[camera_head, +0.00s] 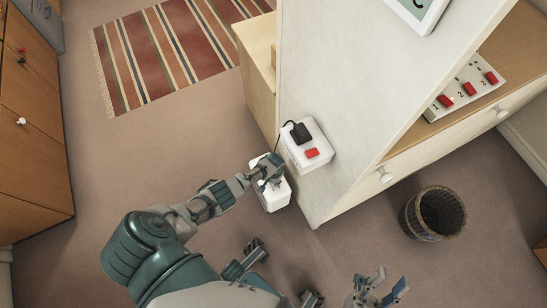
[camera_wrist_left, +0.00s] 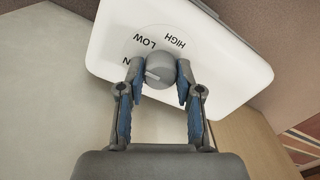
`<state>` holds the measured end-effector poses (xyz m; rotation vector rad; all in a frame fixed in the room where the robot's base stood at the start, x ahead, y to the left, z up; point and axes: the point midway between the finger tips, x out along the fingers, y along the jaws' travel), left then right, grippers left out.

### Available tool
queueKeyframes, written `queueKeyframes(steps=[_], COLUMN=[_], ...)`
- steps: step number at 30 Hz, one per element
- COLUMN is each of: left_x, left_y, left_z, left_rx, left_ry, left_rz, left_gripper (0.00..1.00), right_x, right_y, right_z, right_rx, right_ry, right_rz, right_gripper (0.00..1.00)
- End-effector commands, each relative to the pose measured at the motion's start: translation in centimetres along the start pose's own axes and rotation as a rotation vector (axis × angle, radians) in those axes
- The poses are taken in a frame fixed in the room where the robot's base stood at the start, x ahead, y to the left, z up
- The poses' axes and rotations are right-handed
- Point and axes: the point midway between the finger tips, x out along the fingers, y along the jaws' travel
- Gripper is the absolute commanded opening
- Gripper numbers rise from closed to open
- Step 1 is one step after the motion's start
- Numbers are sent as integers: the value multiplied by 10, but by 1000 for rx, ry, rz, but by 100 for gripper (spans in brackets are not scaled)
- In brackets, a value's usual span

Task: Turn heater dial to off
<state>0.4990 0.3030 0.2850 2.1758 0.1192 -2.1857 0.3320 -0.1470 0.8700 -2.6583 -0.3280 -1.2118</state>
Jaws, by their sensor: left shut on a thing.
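The heater is a white box (camera_head: 275,199) beside the pale cabinet's side. Its white face (camera_wrist_left: 225,70) fills the top of the left wrist view, with LOW, HIGH and a partly hidden label around a round grey dial (camera_wrist_left: 160,66). A light mark on the dial points to the lower left in that view. My left gripper (camera_head: 268,178) is at the heater's top. In the left wrist view its two blue-padded fingers (camera_wrist_left: 158,75) are shut on the dial, one on each side. My right gripper (camera_head: 381,288) is open and empty at the bottom of the head view.
A white socket box (camera_head: 318,165) with a black plug (camera_head: 300,132) and red switch is on the cabinet side (camera_head: 325,70). A wicker basket (camera_head: 433,213) stands at the right. A numbered red switch panel (camera_head: 467,88) is on the shelf. Floor at left is clear.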

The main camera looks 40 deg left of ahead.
Motion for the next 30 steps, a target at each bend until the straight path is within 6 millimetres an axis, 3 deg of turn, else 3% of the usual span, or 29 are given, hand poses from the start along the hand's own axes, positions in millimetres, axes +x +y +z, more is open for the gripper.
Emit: queueKeyframes(steps=[1,4,17,23,30], left_x=[-3,-3,-6,-28,-75], left_y=[2,2,0,0,0], left_z=[-6,-5,-2,-2,-3], left_rx=[1,1,1,3,2], left_ry=[16,14,7,9,10], left_rz=[5,4,2,2,2], left_gripper=[37,60,60,60,60], right_x=[0,0,-1,-1,-1], right_y=[0,0,-1,-1,-1], right_z=[0,0,-2,-2,-2], right_rx=[0,0,1,1,1], right_ry=[1,1,2,3,3], right_rz=[0,0,1,0,0], right_gripper=[40,40,40,40,40])
